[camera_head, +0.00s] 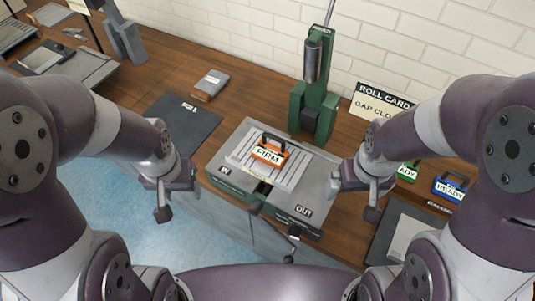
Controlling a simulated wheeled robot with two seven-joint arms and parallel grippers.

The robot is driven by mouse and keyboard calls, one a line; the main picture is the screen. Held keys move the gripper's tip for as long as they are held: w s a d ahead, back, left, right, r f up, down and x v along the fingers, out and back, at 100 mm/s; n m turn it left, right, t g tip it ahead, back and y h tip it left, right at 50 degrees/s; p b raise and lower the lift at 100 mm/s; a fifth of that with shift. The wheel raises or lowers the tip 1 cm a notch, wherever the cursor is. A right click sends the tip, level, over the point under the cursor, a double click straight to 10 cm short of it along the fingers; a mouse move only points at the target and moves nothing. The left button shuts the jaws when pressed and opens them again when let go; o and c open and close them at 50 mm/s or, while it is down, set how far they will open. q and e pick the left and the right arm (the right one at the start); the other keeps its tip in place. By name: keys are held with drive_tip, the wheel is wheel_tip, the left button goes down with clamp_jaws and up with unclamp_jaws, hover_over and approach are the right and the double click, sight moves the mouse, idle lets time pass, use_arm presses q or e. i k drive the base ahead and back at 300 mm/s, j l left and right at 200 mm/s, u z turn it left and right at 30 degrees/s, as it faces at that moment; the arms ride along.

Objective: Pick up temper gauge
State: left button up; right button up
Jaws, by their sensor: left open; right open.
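An orange block with a dark handle and a label reading FIRM (269,153) sits on the light slatted plate of a grey and green press bed (225,172). A green labelled block (408,172) is partly hidden by my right arm. A blue labelled block with a dark handle (451,186) stands at the right. I cannot tell which of these is the temper gauge. My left gripper (177,199) is open and empty, left of the press bed. My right gripper (354,199) is open and empty by the bed's right side, near the OUT mark, apart from the blocks.
A green press column with a metal cylinder (316,75) stands behind the bed. A ROLL CARD sign (380,101) is against the brick wall. A dark mat (183,122) and a grey book (210,84) lie to the left. A dark tray (385,240) lies at the lower right.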

sight(274, 156)
drive_tip(key=j+z, duration=0.35)
drive_tip(key=i+j+z, duration=0.1)
drive_tip(key=z, duration=0.2)
drive_tip(key=j+z, duration=0.35)
